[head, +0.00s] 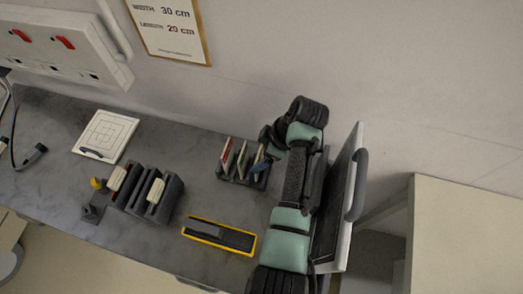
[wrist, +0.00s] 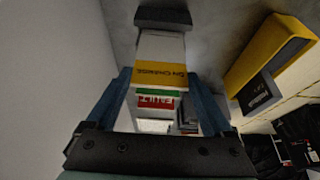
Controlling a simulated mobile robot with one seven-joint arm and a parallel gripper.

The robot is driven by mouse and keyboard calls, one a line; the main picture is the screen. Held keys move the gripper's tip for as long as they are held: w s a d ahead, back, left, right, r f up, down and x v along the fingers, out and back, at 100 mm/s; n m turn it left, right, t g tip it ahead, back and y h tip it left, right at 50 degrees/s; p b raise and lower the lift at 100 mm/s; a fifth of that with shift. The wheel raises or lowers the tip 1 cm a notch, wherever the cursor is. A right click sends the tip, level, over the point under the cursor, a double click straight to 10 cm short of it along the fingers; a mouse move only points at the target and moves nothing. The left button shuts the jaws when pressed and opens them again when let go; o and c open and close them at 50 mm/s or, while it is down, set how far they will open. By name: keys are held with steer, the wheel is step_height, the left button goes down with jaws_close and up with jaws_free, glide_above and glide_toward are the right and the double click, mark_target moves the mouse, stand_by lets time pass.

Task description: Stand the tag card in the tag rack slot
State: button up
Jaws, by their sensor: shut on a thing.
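The dark tag rack (head: 240,180) stands on the grey cart top. Cards with red (head: 227,153) and green (head: 242,158) marks stand tilted in it. My gripper (head: 262,163) is at the rack's right end. In the wrist view my gripper's blue fingers (wrist: 160,76) are shut on the tag card (wrist: 165,76), which is white with a yellow "ON CHARGE" band. Green and red "FAULT" bands (wrist: 155,101) of other cards show beyond it. A dark rack end (wrist: 163,18) shows at the top. Whether the held card's lower edge is inside a slot is hidden.
A yellow-edged tray (head: 238,247) with a dark device lies in front of the rack. A black holder (head: 170,200) with pale blocks and a white square plate (head: 88,137) are further left. An upright white panel with a handle (head: 352,190) stands right of my arm.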

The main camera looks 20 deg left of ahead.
steer(key=shift+f, duration=0.35)
steer(key=o, duration=1.5)
steer(key=v, duration=1.3)
steer(key=shift+b, duration=0.45)
